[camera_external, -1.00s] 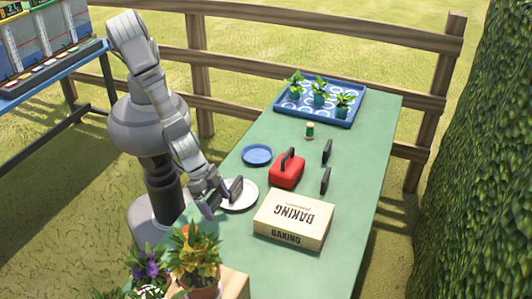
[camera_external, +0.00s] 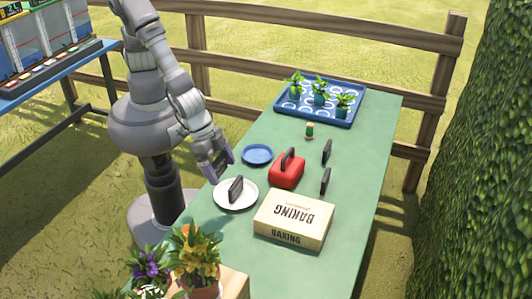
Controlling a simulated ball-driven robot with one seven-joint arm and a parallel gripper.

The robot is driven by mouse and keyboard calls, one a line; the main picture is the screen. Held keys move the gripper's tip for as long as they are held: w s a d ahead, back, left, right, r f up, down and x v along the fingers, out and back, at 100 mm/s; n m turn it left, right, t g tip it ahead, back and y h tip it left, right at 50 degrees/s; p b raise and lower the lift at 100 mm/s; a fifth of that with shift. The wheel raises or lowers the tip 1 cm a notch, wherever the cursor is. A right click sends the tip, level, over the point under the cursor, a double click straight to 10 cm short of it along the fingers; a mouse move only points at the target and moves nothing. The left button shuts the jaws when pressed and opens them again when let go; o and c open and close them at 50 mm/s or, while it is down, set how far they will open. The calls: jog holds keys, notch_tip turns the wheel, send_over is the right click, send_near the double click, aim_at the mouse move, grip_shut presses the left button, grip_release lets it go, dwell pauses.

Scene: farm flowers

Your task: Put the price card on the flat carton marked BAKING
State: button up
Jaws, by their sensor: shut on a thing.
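The flat carton marked BAKING (camera_external: 294,219) lies on the green table, its pale top bare. A small dark upright card (camera_external: 236,189) stands on the white plate (camera_external: 223,203) left of the carton. Two similar dark cards stand farther back, one (camera_external: 326,151) behind the other (camera_external: 325,181). I cannot tell which is the price card. My gripper (camera_external: 222,166) is above the table's left edge, behind the white plate and left of the blue plate. It is apart from the card on the plate. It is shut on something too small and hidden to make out.
A red box (camera_external: 286,174) with a dark handle and a blue plate (camera_external: 257,154) stand behind the carton. A small green-and-tan item (camera_external: 309,131) and a blue seedling tray (camera_external: 320,110) are farther back. Potted flowers (camera_external: 194,256) stand at the front left. The table's right side is clear.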

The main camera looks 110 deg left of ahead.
jog(key=w+a, duration=0.1)
jog(key=a, duration=0.8)
jog(key=b, duration=0.4)
send_over(284, 209)
jog(key=s, duration=0.2)
notch_tip(284, 209, down, 7)
jog(key=shift+w+a+r, duration=0.1)
jog(key=shift+r, duration=0.1)
notch_tip(284, 209, down, 4)
jog(key=shift+r+b, duration=0.2)
jog(key=shift+b, duration=0.55)
jog(key=shift+r, duration=0.15)
